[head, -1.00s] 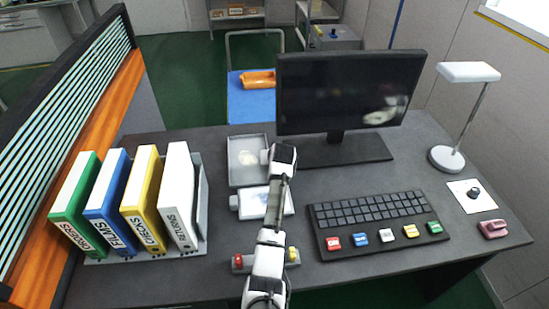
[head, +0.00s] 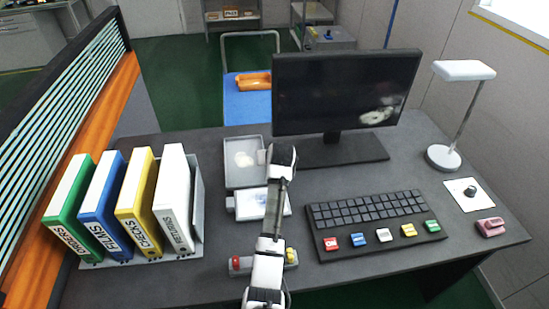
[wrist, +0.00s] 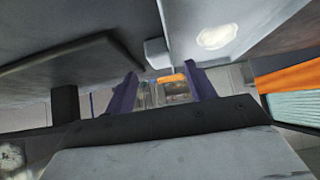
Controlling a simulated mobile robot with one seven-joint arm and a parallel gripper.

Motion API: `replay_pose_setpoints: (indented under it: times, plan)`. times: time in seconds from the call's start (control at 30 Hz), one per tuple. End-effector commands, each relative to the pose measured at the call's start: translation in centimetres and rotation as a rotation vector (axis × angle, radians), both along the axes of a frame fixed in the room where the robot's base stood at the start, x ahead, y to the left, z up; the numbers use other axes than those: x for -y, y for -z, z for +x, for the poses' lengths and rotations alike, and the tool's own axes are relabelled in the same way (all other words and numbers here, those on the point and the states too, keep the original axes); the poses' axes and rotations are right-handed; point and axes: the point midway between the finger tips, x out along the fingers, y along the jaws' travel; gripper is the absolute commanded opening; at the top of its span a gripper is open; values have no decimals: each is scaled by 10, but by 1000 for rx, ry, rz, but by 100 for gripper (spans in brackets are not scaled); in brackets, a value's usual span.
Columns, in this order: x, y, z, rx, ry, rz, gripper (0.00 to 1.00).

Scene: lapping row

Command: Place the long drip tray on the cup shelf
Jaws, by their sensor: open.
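No thing in view is plainly a long drip tray or a cup shelf. A long orange tray-like object (head: 254,80) lies on a blue-topped trolley (head: 243,108) beyond the desk. Shelving with small boxes (head: 233,18) stands at the far back. My gripper (wrist: 160,80) is open, with nothing held between its two dark fingers in the wrist view. An orange shape (wrist: 172,77) shows far off between them. In the head view my arm reaches over the desk, left of the monitor, and hides the fingers.
The monitor (head: 345,90) stands close right of my arm. A grey tray (head: 232,181) with a pale round patch and a white device (head: 250,205) lie beside it. Binders (head: 120,205) stand left, a keyboard (head: 372,222) and lamp (head: 463,71) right. Bare desk shows left of the grey tray.

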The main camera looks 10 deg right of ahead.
Motion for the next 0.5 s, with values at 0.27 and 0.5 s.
replay_pose_setpoints:
  times: [0.27, 0.5]
  plan:
    - [1, -36, -37, 3, 1, -1, 55]
    - [1, -52, -54, 0, 0, 0, 55]
